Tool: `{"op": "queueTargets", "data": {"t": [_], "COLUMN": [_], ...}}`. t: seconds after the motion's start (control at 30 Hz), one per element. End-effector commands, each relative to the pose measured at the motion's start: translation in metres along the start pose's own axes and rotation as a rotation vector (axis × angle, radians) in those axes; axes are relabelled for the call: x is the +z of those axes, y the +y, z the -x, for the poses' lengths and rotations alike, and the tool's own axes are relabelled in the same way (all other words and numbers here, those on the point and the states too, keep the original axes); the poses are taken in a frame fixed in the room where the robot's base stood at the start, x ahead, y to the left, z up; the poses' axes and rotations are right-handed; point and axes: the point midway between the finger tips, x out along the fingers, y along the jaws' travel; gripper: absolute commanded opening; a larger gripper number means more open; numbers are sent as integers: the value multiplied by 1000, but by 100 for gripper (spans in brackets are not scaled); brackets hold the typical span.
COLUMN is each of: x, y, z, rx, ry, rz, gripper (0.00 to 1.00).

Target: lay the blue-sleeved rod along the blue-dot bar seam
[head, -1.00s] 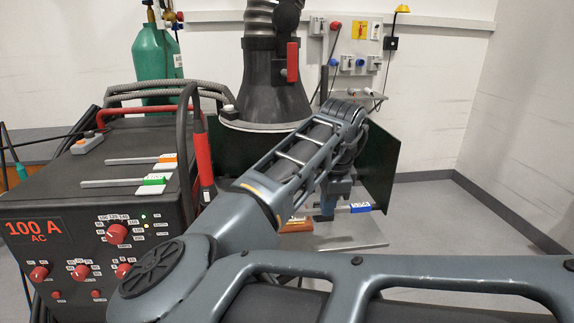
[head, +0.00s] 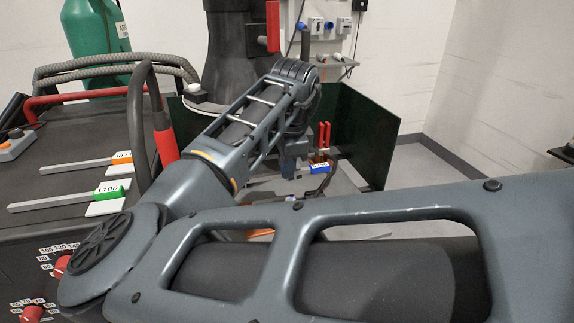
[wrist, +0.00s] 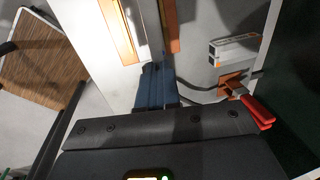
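The blue-sleeved rod's sleeve (head: 320,168), with a white label, shows in the head view just right of my gripper (head: 288,170). It keeps the same place beside the fingers as before, so my gripper appears shut on the rod. I cannot pick out a blue dot or tell which line is the blue-dot seam. My arm hides much of the jig.
Orange-sleeved (head: 121,158) and green-sleeved (head: 110,190) rods lie on the dark welder at left. A red-handled clamp (wrist: 256,110) with a cable sits right of the fingers. A dark green screen (head: 362,135) stands behind. A black hood (head: 236,60) hangs near my arm.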

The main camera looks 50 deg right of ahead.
Motion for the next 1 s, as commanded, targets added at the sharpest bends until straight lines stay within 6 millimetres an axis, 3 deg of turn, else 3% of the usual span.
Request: {"op": "queueTargets", "data": {"t": [0.27,1.0], "x": [2,3], "y": [2,12], "z": [-10,-61], "rx": [-1,-1], "ry": [-2,-2], "rz": [0,1], "gripper": [0,0]}}
